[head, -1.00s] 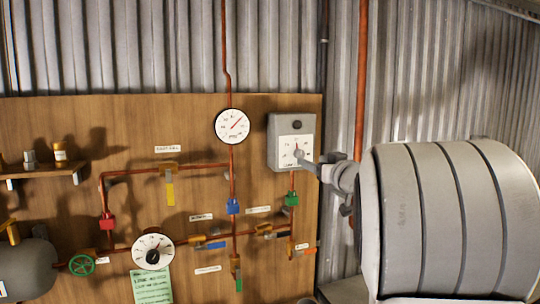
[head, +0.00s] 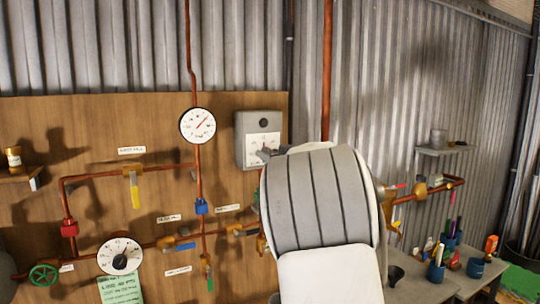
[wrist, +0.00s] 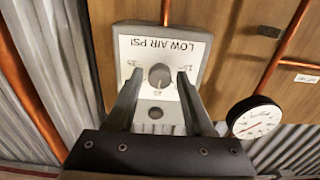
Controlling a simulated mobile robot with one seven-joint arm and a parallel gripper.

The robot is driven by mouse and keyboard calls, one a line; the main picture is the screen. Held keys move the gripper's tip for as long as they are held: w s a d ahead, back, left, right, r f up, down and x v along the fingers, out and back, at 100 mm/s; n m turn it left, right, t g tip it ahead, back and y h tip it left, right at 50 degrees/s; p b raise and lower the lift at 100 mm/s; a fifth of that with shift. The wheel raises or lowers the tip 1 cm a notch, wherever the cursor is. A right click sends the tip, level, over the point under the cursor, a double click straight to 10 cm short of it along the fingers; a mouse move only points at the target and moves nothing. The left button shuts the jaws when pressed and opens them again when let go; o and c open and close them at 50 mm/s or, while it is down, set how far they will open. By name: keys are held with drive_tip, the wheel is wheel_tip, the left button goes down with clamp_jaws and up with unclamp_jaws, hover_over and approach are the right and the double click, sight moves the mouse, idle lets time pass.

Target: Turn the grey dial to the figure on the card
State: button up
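The grey dial (wrist: 160,75) is a round knob on the white "LOW AIR PSI" plate (wrist: 190,50). It appears upside down in the wrist view. The plate is on a grey box (head: 243,138) at the upper right of the wooden board in the head view. My gripper (wrist: 160,72) is open, with one fingertip on each side of the dial and a gap visible on both sides. In the head view my arm hides much of the gripper and dial. A green card (head: 120,288) hangs at the lower left; its writing is too small to read surely.
A round gauge (head: 198,126) is left of the box and shows in the wrist view (wrist: 255,117). A white-faced dial with a black knob (head: 119,257) sits above the card. Red pipes with coloured valves cross the board (head: 90,115). A bench (head: 425,282) with cups stands right.

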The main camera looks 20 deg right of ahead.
clamp_jaws()
drive_tip(key=shift+d+n+b, duration=0.1)
drive_tip(key=shift+n+b, duration=3.65)
drive_tip(key=shift+n, duration=6.25)
drive_tip(key=shift+o, duration=1.6)
unclamp_jaws()
